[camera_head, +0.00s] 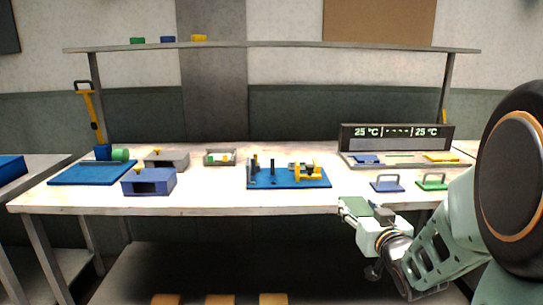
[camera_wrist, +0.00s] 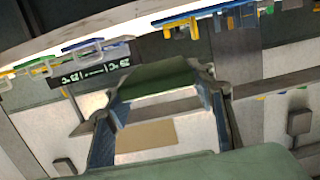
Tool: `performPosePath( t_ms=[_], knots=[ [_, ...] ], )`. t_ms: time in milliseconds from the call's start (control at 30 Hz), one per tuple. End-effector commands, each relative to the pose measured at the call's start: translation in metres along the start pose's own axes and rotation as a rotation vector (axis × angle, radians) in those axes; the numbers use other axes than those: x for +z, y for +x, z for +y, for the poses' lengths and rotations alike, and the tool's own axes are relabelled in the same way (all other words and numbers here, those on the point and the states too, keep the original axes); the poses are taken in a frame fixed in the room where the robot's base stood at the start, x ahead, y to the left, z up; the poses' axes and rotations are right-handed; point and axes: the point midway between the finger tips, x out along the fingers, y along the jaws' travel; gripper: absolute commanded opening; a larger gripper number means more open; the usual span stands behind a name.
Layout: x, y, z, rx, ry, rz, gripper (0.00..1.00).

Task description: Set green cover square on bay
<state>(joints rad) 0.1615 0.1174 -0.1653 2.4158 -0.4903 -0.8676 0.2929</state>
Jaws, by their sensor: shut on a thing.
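My gripper (camera_head: 357,210) is at the right in the head view, in front of the table's near edge. It is shut on the green cover (camera_wrist: 155,80), a dark green flat slab between the fingertips in the wrist view. In the head view the cover (camera_head: 355,206) is small and partly hidden by the fingers. The bay unit (camera_head: 396,136) stands at the back right, with a display reading 25 °C at both ends and dashes in the middle. On its front deck lie a blue slab (camera_head: 367,159) at left and a yellow slab (camera_head: 441,157) at right. The middle bay (camera_head: 403,160) looks uncovered.
A blue handled plate (camera_head: 387,186) and a green handled plate (camera_head: 432,182) stand between my gripper and the bay unit. A blue fixture board (camera_head: 262,184) with yellow parts is mid-table. Boxes, a small tray (camera_head: 220,157) and a blue mat (camera_head: 92,173) are left. A shelf (camera_head: 270,45) spans above.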

Motion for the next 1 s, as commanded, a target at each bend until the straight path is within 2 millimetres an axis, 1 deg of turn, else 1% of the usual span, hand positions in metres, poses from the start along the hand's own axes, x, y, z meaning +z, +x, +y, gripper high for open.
performPosePath(
  t_ms=[33,133,300,433,467,500,667,767,1000],
  knots=[
    [0.009,0.007,-0.015,-0.005,0.002,-0.005,0.25],
    [0.023,0.018,-0.035,0.006,0.003,-0.005,0.25],
    [0.047,0.029,-0.065,0.024,0.004,-0.005,0.25],
    [0.065,0.033,-0.086,0.036,0.006,-0.005,0.25],
    [0.065,0.033,-0.089,0.039,0.005,-0.002,0.25],
    [0.049,0.031,-0.084,0.043,0.006,0.004,0.25],
    [0.027,0.028,-0.083,0.044,0.007,0.003,0.25],
    [0.010,0.025,-0.083,0.044,0.007,0.003,0.25],
    [-0.039,0.018,-0.083,0.044,0.008,0.002,0.25]
  ],
)
